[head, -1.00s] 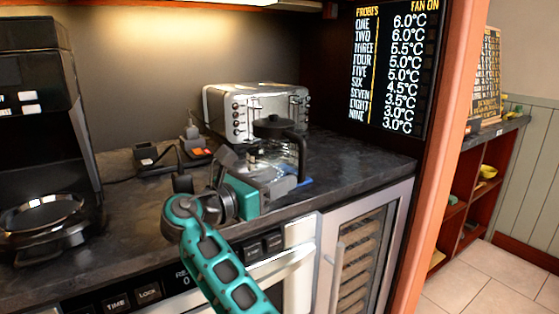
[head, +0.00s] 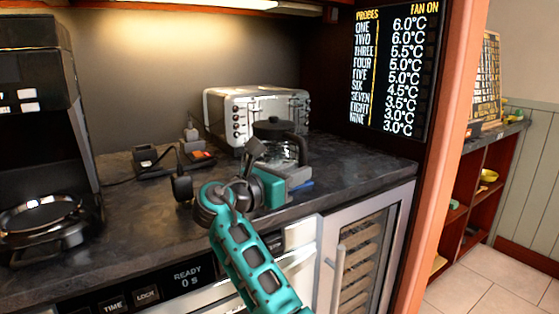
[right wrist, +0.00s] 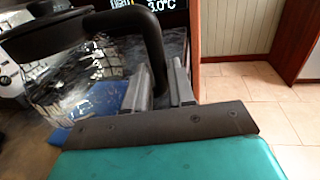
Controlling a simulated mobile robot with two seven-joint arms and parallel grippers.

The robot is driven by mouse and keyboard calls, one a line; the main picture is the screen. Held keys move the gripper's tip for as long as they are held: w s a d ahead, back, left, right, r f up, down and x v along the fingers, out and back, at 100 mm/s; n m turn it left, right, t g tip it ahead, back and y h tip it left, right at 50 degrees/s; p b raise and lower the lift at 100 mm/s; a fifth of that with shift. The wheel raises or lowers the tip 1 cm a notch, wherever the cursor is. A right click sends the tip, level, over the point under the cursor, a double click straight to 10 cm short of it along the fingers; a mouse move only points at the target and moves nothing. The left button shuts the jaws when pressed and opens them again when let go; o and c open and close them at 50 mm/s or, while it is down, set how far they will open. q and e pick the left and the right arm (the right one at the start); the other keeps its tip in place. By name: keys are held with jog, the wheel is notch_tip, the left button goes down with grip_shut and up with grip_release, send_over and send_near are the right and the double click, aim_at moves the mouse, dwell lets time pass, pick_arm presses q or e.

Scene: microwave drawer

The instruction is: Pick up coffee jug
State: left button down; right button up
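The coffee jug (head: 290,152) is a clear glass jug with a black lid and black handle, standing upright on the dark counter in front of the toaster. In the right wrist view the jug (right wrist: 85,82) fills the left side, and its handle (right wrist: 152,42) curves down towards the fingers. My right gripper (head: 299,178) is at the jug's near side, low by the handle. In the right wrist view the right gripper (right wrist: 161,84) has its two grey fingers apart, with the lower handle at the gap; contact cannot be told. My left gripper is not in view.
A silver toaster (head: 257,112) stands behind the jug. A black coffee machine (head: 40,130) is at the left. A small blue item (head: 303,185) lies by the jug. The counter (head: 365,160) is clear to the right, ending at an orange post (head: 441,150).

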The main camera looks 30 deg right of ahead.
grip_shut()
dwell(0.9)
